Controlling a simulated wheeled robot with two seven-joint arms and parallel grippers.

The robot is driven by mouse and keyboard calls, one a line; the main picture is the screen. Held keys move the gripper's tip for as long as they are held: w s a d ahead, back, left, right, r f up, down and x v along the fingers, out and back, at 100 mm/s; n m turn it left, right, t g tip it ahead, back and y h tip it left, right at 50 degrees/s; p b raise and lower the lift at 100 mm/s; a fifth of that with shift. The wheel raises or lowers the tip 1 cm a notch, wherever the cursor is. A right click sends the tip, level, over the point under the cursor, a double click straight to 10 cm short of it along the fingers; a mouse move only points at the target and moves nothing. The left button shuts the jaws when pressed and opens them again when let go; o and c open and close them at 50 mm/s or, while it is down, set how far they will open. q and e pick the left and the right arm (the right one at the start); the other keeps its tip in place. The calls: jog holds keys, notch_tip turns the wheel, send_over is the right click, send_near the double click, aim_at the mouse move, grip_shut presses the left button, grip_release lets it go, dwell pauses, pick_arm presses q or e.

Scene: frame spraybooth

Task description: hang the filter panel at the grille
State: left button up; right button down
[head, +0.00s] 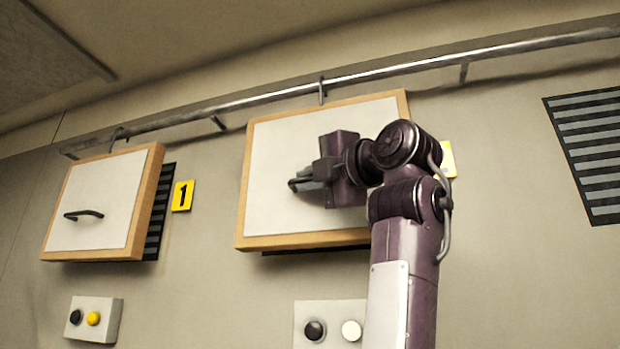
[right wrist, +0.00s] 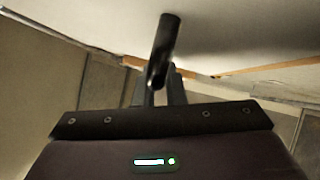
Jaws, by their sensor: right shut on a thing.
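A wood-framed filter panel with a white face (head: 280,146) hangs by a hook on the metal rail (head: 420,68), in front of a dark grille whose lower edge (head: 310,250) just shows under it. My right gripper (head: 308,180) is shut on this panel's black handle (head: 294,184). The handle also shows in the right wrist view (right wrist: 163,48), between my fingers (right wrist: 160,92). A second filter panel (head: 105,195) hangs from the rail at the left, partly covering its grille (head: 160,205). A bare slatted grille (head: 590,150) is at the far right. My left gripper is not in view.
A yellow sign marked 1 (head: 182,196) is right of the left panel. Another yellow sign (head: 447,159) is partly behind my right arm. Button boxes (head: 108,320) and (head: 300,310) sit low on the wall. The wall between my arm and the bare grille is clear.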

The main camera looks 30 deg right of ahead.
jog(key=shift+s, duration=0.1)
jog(key=c, duration=1.4)
grip_release()
jog(key=shift+f, duration=0.15)
jog(key=shift+s+d+f, duration=0.1)
jog(key=shift+s, duration=0.1)
jog(key=b+v, duration=0.4)
jog(key=v, duration=0.3)
jog(key=shift+s, duration=0.3)
jog(key=shift+w, duration=0.15)
